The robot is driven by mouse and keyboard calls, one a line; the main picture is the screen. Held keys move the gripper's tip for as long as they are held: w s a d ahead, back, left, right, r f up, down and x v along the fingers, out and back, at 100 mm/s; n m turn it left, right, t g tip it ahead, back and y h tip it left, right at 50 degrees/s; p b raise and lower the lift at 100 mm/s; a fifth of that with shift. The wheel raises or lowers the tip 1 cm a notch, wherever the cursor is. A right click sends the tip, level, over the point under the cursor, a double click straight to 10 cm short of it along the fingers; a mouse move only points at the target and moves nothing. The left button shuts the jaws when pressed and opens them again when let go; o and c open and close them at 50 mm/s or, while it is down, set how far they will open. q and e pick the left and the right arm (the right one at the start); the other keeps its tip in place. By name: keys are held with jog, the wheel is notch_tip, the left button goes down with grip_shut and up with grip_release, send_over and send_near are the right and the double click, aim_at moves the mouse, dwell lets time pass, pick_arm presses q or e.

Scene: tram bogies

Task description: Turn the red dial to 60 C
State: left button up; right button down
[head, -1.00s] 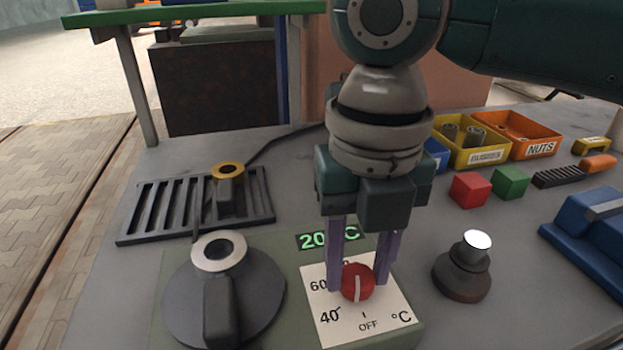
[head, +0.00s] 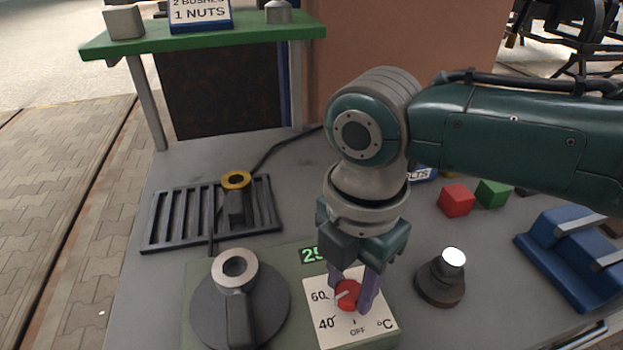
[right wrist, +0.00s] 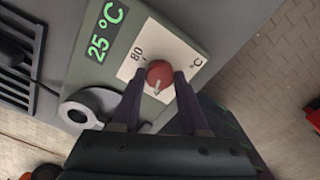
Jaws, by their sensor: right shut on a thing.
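The red dial (head: 349,296) sits on a white scale plate (head: 376,325) marked OFF, 40, 60 and °C. Its white pointer line aims left, toward the 60 side; whether it lines up exactly with the 60 mark I cannot tell. My right gripper (head: 353,296) comes down from above, its purple fingers shut on opposite sides of the dial. The right wrist view shows the dial (right wrist: 159,75) between the fingertips, with 80 on the plate beyond. The green display (right wrist: 105,33) reads 25 °C there; in the head view it is partly hidden. My left gripper is out of view.
A dark round heater plate (head: 271,304) with a metal ring (head: 235,269) stands left of the dial. A dark knob with a white top (head: 441,282) stands close on the right. A slotted rack (head: 171,224), red block (head: 456,200) and blue fixture (head: 575,250) lie farther off.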

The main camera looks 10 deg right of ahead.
aim_at(350, 291)
jog(key=m+p, duration=0.2)
jog(key=m, duration=0.3)
jog(key=shift+r+m, duration=0.15)
jog(key=shift+m, duration=0.15)
jog(key=shift+m+p, duration=0.85)
jog(key=shift+m, duration=0.85)
jog(key=shift+c, duration=2.1)
grip_release()
notch_tip(350, 291, up, 10)
jog(key=p, duration=0.2)
